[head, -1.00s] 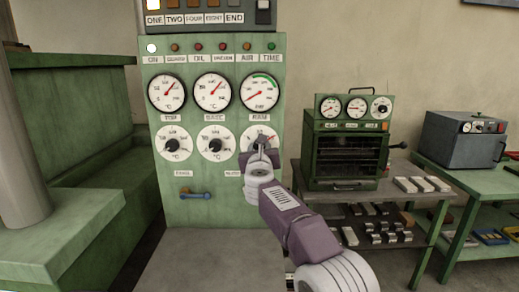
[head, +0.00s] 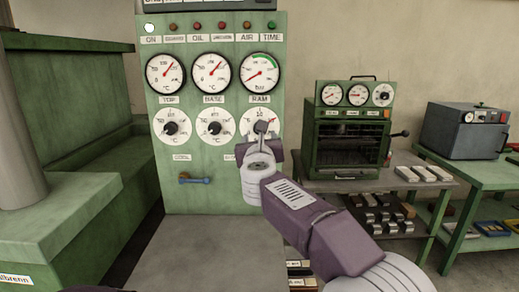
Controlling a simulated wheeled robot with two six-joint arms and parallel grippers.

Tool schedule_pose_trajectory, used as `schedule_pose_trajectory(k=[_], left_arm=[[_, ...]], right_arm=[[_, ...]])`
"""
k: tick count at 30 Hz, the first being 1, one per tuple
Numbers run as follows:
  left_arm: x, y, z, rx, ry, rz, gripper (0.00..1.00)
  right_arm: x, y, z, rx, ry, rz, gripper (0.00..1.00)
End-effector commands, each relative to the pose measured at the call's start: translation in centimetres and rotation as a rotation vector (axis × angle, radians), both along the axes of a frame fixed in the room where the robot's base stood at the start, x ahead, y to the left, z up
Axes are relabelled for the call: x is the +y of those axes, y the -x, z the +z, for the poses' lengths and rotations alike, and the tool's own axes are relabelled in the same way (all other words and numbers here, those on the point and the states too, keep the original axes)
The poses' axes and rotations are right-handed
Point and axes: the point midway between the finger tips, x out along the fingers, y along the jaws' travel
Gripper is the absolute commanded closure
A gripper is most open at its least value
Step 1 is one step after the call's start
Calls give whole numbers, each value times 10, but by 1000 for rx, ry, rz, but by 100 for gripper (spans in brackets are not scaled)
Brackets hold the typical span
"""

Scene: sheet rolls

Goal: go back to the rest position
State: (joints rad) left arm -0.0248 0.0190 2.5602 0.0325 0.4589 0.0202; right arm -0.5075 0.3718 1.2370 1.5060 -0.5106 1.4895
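My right arm comes in from the lower right. Its gripper (head: 260,148) is in front of the green control panel (head: 230,185), just below the third lower dial (head: 246,118). My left gripper is not in view.
Two other knob dials, left (head: 171,128) and middle (head: 215,127), sit under a row of gauges. A blue handle (head: 194,180) is below. A small green oven (head: 347,140) and a grey box (head: 466,131) stand on benches at the right.

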Motion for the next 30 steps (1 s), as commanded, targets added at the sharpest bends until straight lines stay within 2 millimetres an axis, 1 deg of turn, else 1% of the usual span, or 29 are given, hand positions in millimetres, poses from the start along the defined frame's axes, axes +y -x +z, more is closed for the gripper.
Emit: schedule_pose_trajectory(k=[1,4,12,14,17,18,20,21,22,23,24,26,27,29,30], left_arm=[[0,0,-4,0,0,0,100],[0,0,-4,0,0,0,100],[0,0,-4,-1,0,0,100],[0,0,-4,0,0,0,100],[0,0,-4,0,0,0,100],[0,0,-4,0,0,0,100],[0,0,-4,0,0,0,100],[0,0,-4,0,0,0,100],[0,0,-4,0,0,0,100],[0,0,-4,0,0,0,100],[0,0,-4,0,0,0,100],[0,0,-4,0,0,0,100],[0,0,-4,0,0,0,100],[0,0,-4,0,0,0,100],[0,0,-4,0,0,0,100]], right_arm=[[1,6,-1,-1,0,2,41],[0,12,0,0,0,1,41],[-1,12,1,1,0,-1,41],[-7,10,1,0,0,-12,41],[-39,7,12,-16,-9,-63,41],[-59,6,14,-17,-9,-95,41],[-92,6,3,5,28,-147,41],[-113,7,-8,25,88,-171,41],[-127,9,-20,46,154,-177,41],[-137,11,-34,74,236,-169,41],[-147,15,-54,115,365,-145,41],[-158,24,-92,193,585,-78,41],[-162,33,-120,249,733,-15,41],[-165,51,-164,332,949,104,41],[-166,67,-195,386,1090,198,41]])
